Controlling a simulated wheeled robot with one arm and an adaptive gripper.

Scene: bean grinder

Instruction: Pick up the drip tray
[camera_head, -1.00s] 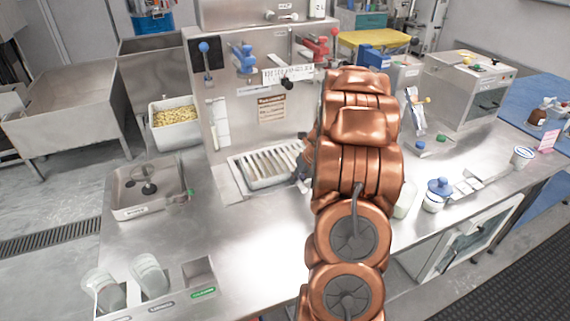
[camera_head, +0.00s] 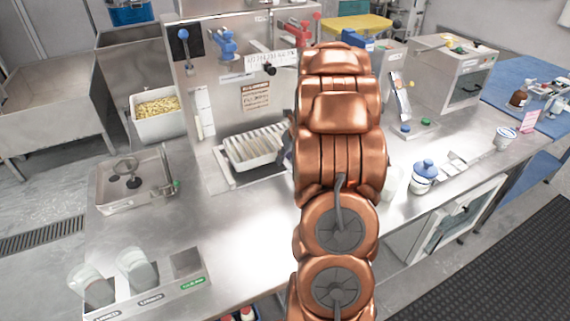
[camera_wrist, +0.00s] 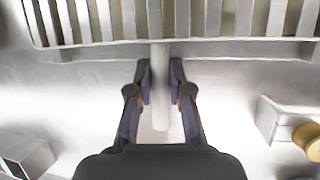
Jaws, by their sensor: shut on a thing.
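The drip tray (camera_head: 257,146) is a pale metal tray with slats. In the head view it sits raised above the shallow recess (camera_head: 235,181) in the counter, below the front panel of the machine. In the wrist view the slatted tray (camera_wrist: 90,48) spans the top, and its round handle (camera_wrist: 160,112) points toward me. My gripper (camera_wrist: 160,77) is shut on this handle, one finger on each side. In the head view my copper arm covers the tray's right end and most of the gripper.
A metal machine (camera_head: 222,85) with blue and red levers stands close behind the tray. A sink-like bin (camera_head: 130,188) is at the left, a cup holder (camera_head: 150,290) at the front left. A blue-lidded jar (camera_head: 424,176) stands right of my arm. The counter's front middle is clear.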

